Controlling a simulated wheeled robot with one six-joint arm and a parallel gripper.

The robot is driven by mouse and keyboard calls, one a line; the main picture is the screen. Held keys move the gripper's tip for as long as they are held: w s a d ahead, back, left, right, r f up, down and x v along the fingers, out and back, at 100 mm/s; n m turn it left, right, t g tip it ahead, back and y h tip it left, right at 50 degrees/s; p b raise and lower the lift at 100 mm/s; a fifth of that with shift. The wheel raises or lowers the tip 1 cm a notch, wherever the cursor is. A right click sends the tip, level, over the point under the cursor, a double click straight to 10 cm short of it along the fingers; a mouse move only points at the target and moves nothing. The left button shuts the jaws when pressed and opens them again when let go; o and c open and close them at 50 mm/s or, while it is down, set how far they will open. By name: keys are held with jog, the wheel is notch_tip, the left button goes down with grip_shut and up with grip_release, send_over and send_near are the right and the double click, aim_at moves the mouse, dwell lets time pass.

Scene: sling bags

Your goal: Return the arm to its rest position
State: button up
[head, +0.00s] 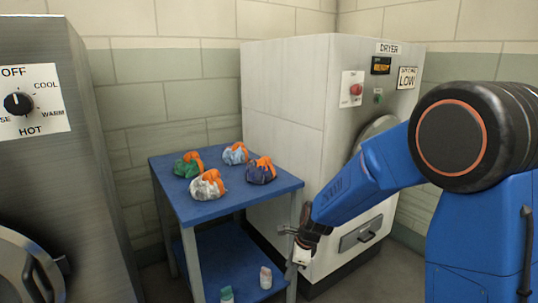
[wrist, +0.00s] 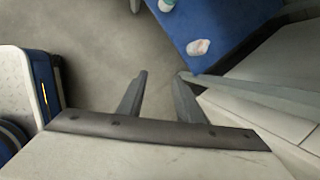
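My gripper (head: 301,250) hangs low at the end of my bent blue arm, in front of the dryer and just right of the blue table (head: 229,200). In the wrist view its two fingers (wrist: 161,78) are apart with only grey floor between them, so it is open and empty. Sling bags with orange tops stand on the table: a green one (head: 187,168), a light blue one (head: 234,156), a white-grey one (head: 206,190) and a dark navy one (head: 260,175). My gripper is apart from all of them.
The dryer (head: 285,90) stands behind the table. A washer with a dial (head: 18,104) is at the left. The table's lower shelf (head: 215,262) holds two small bottles (head: 227,294) (head: 265,277); the shelf corner is near the fingers in the wrist view. Floor between the fingers is clear.

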jog(key=s+d+r+n+t, duration=0.1)
jog(key=s+d+r+n, duration=1)
jog(key=s+r, duration=0.35)
jog(key=s+d+r+n+h, duration=0.1)
jog(key=s+d+n, duration=0.3)
jog(key=s, duration=0.4)
jog(key=s+d+r+n+t+h, duration=0.1)
jog(key=s+d+r+n+h, duration=0.1)
jog(key=s+d, duration=0.4)
jog(key=s+r+n, duration=0.1)
jog(key=s+n, duration=0.1)
jog(key=s, duration=0.1)
jog(key=shift+s+d+r+n, duration=0.15)
jog(key=shift+d+r+n, duration=0.25)
